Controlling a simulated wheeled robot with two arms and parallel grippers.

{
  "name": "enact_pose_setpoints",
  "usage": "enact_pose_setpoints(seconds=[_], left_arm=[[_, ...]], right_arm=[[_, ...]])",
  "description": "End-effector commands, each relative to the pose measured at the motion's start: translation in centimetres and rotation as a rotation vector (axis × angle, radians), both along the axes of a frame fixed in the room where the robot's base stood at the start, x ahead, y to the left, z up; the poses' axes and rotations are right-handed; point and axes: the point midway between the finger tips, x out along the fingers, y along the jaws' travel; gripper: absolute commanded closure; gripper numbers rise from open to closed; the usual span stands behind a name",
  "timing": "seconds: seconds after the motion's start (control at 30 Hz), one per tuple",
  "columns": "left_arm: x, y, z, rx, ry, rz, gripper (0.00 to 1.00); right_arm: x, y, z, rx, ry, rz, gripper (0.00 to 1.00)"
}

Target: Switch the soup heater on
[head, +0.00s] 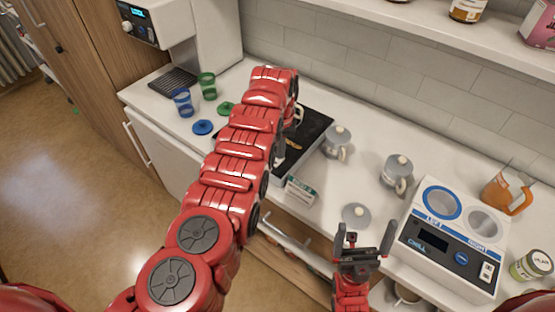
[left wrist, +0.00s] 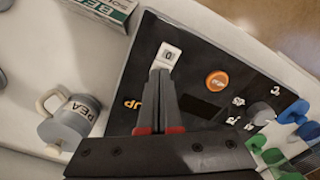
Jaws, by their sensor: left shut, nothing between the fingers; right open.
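The soup heater is a black panel (head: 313,133) on the counter, partly covered by my left arm in the head view. In the left wrist view the panel (left wrist: 215,55) carries a partly hidden orange label ending in "UP", a white rocker switch (left wrist: 168,56) marked 0, an orange round knob (left wrist: 217,81) and a dark display. My left gripper (left wrist: 161,72) is shut and empty, its fingertips right at the near edge of the switch; I cannot tell whether they touch. It is hidden behind the arm in the head view. My right gripper (head: 363,250) is open and empty at the counter's front edge.
Grey lidded pots (head: 337,142) (head: 397,173) stand right of the heater, one showing as a PEA mug (left wrist: 70,122). A chiller (head: 450,235) and an orange jug (head: 508,190) are further right. Blue (head: 182,102) and green (head: 207,86) cups stand left. A small box (head: 300,191) lies in front.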

Motion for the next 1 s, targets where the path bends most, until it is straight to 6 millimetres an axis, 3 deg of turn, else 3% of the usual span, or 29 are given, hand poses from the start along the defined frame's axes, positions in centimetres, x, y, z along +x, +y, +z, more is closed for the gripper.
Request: enact_pose_setpoints(seconds=[0.37, 0.67, 1.0], left_arm=[[0.0, 0.0, 0.0, 0.000, 0.001, 0.000, 1.00], [-0.1, 0.0, 2.5, 0.000, 0.003, 0.000, 1.00], [0.0, 0.0, 5.3, 0.000, -0.001, 0.000, 1.00]], right_arm=[[0.0, 0.0, 0.1, 0.000, 0.000, 0.000, 0.00], [0.0, 0.0, 2.0, 0.000, 0.000, 0.000, 0.00], [0.0, 0.0, 2.8, 0.000, 0.000, 0.000, 0.00]])
